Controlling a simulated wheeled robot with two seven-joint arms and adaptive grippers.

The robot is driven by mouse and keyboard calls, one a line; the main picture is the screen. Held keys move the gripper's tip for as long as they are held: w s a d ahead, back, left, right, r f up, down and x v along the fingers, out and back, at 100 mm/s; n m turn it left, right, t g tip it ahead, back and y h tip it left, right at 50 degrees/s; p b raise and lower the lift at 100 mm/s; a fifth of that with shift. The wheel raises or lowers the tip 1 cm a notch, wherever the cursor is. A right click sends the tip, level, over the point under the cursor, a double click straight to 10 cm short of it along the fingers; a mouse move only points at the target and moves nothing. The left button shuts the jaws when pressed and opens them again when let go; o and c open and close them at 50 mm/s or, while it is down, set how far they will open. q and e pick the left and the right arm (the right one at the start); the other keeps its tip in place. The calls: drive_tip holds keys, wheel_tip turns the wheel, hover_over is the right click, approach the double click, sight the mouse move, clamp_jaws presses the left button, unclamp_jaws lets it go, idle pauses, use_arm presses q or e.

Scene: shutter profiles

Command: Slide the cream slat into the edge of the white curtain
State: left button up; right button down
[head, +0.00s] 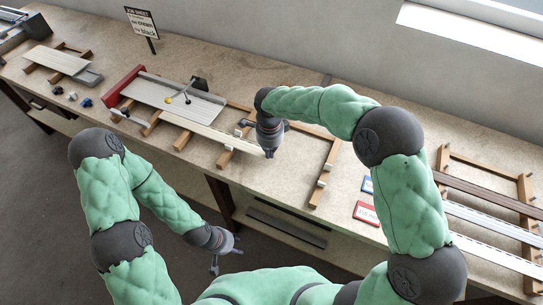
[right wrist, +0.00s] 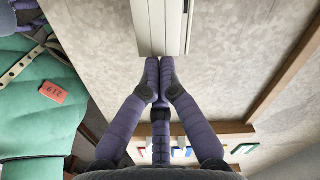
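The white curtain (head: 172,97) lies flat on wooden bearers on the bench, against a red end block (head: 126,86). The cream slat (head: 218,135) lies along its near edge and sticks out to the right over more bearers; how deep it sits in the edge I cannot tell. My right gripper (head: 269,151) is at the slat's right end. In the right wrist view, its fingers (right wrist: 159,65) are closed together at the end face of the slat (right wrist: 158,28), not visibly around it. My left gripper (head: 226,255) is open and empty, off the bench's front.
A rack (head: 488,163) at right holds brown, grey and white slats. Blue and red labels (head: 366,212) lie before it. A job sheet sign (head: 141,22) stands at the back. Several small knobs (head: 72,97) and another panel (head: 56,60) are at left.

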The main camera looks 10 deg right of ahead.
sight(210, 133)
drive_tip(key=shift+w+a+p, duration=0.2)
drive_tip(key=shift+w+a, duration=0.75)
drive_tip(key=shift+a, duration=0.6)
drive_tip(key=shift+w+a+p, duration=0.2)
drive_tip(key=shift+w+a, duration=0.7)
drive_tip(key=shift+a, duration=0.65)
drive_tip(key=shift+w+a+p, duration=0.2)
drive_tip(key=shift+w+a, duration=0.75)
drive_tip(key=shift+a, duration=0.6)
drive_tip(key=shift+w+a+p, duration=0.45)
drive_tip(key=shift+w+a, duration=0.45)
drive_tip(key=shift+a, duration=0.5)
drive_tip(key=shift+w+a+p, duration=0.4)
drive_tip(key=shift+w+a, duration=0.45)
drive_tip(key=shift+a, duration=0.6)
drive_tip(key=shift+w+a+p, duration=0.45)
drive_tip(key=shift+w+a, duration=0.45)
drive_tip(key=shift+a, duration=0.5)
drive_tip(key=shift+w+a+p, duration=0.4)
drive_tip(key=shift+w+a, duration=0.1)
drive_tip(key=shift+a, duration=0.35)
drive_tip(key=shift+w+a+p, duration=0.4)
drive_tip(key=shift+w+a, duration=0.1)
drive_tip(key=shift+a, duration=0.35)
drive_tip(key=shift+d, duration=0.15)
drive_tip(key=shift+s+d, duration=0.4)
drive_tip(key=shift+d, duration=0.15)
drive_tip(key=shift+r+p, duration=1.85)
drive_tip(key=shift+r, duration=1.35)
